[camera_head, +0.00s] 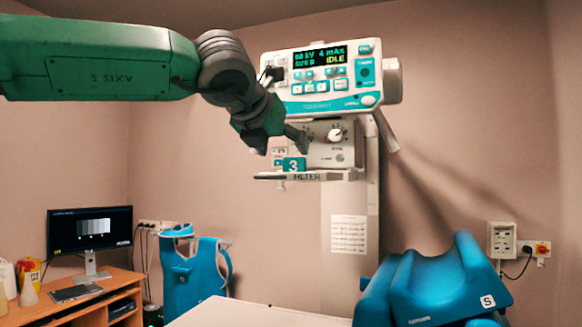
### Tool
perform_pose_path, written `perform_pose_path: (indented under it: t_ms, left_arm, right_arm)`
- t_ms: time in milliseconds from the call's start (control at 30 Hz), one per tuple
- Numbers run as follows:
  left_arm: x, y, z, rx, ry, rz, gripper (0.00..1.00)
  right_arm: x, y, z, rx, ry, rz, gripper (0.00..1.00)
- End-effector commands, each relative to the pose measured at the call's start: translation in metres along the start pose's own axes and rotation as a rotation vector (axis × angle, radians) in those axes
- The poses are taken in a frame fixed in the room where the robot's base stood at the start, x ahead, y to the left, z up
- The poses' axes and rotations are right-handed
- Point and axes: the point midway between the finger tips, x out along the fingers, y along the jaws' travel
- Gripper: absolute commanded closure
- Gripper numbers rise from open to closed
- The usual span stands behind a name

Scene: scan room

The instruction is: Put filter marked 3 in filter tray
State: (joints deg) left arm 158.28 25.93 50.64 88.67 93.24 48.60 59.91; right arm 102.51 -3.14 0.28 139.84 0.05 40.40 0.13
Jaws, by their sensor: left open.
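The teal filter marked 3 (293,165) sits upright-looking at the left part of the filter tray (330,175), a thin ledge labelled FILTER under the X-ray head. Whether it rests fully on the tray, I cannot tell. My left gripper (285,146) is open, just above the filter, with its fingers pointing down and to the right. I see nothing between its fingers. My right gripper is not in view.
The X-ray control panel (325,78) stands close above and right of my left gripper, with a dial unit (335,135) below it. A pale table (250,314) is below. A desk with a monitor (90,230) is at left. A blue chair-like item (430,285) is at right.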

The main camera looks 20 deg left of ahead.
Motion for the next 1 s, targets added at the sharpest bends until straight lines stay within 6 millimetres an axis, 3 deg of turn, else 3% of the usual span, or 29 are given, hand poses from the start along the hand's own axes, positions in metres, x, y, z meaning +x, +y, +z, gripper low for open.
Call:
perform_pose_path:
  t_ms: [100, 300, 1000]
  left_arm:
    - [-0.02, -0.001, -0.001, 0.002, -0.001, 0.0, 0.39]
    - [-0.037, -0.001, 0.0, 0.003, 0.001, 0.0, 0.39]
    - [-0.041, 0.0, 0.0, 0.002, 0.001, 0.001, 0.39]
  right_arm:
    - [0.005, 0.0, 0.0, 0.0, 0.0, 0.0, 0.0]
    - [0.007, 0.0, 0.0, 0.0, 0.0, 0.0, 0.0]
    - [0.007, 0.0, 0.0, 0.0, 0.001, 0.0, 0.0]
